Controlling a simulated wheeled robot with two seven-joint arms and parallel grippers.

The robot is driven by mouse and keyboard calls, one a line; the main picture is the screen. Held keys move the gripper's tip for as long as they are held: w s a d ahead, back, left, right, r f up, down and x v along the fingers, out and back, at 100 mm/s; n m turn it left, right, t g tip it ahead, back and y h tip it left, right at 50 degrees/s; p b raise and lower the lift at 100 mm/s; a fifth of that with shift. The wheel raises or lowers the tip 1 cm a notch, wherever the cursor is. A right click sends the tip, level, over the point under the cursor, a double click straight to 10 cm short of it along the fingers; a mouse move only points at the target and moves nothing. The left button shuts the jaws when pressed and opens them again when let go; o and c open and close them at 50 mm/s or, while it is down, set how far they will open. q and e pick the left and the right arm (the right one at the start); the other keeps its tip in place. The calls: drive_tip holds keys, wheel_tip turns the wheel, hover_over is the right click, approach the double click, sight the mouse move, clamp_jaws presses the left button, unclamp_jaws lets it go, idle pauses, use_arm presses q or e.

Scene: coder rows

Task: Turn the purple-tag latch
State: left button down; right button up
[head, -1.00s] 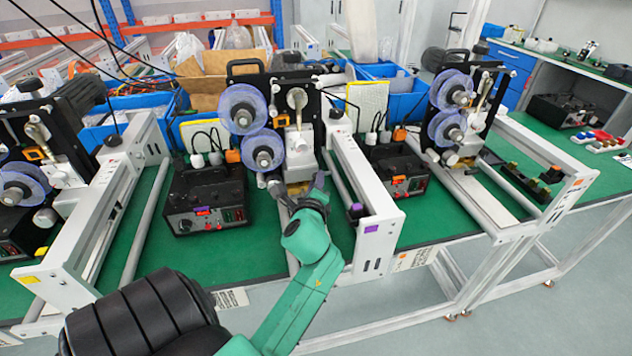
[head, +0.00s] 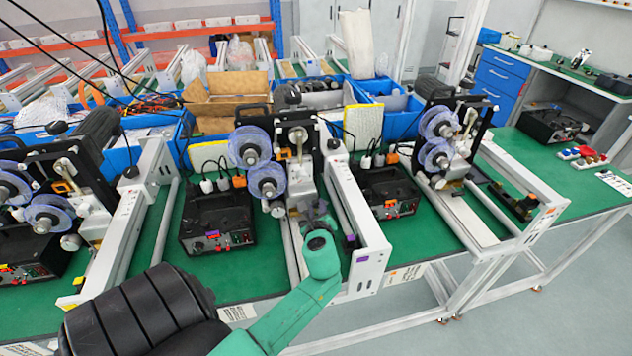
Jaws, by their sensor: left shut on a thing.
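The purple-tag coder (head: 302,165) stands in the middle, a black plate with two violet reels and a white lower head. Its purple tag (head: 361,259) is on the front end of the white rail beside it. My left gripper (head: 313,211) is at the low front of this coder, below the white head. It is shut on a part there, which I take to be the latch; my own wrist and fingers hide most of it, so its angle cannot be read. My right gripper is not in view.
A black control box (head: 218,222) stands left of my left gripper, and a white rail (head: 352,215) runs close on its right. Similar coders stand at the left (head: 62,190) and right (head: 447,143). Blue bins (head: 397,112) are behind. Green bench top shows between the rails.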

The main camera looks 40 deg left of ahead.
use_arm(q)
drive_tip(key=shift+w+r+m+p, duration=0.1)
drive_tip(key=shift+r+m+p, duration=0.25)
drive_tip(key=shift+p, duration=0.25)
drive_tip(key=shift+f+g+p, duration=0.2)
drive_tip(key=shift+g+p, duration=0.1)
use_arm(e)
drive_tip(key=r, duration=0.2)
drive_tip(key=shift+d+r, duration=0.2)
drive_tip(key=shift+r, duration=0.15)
use_arm(q)
drive_tip(key=c, duration=0.8)
unclamp_jaws()
drive_tip(key=shift+o, duration=0.7)
drive_tip(key=shift+w+a+f, duration=0.1)
drive_tip(key=shift+w+f, duration=0.05)
drive_tip(key=shift+f, duration=0.1)
drive_tip(key=b+v, duration=0.2)
drive_tip(key=v, duration=1.2)
drive_tip(key=shift+d, duration=0.3)
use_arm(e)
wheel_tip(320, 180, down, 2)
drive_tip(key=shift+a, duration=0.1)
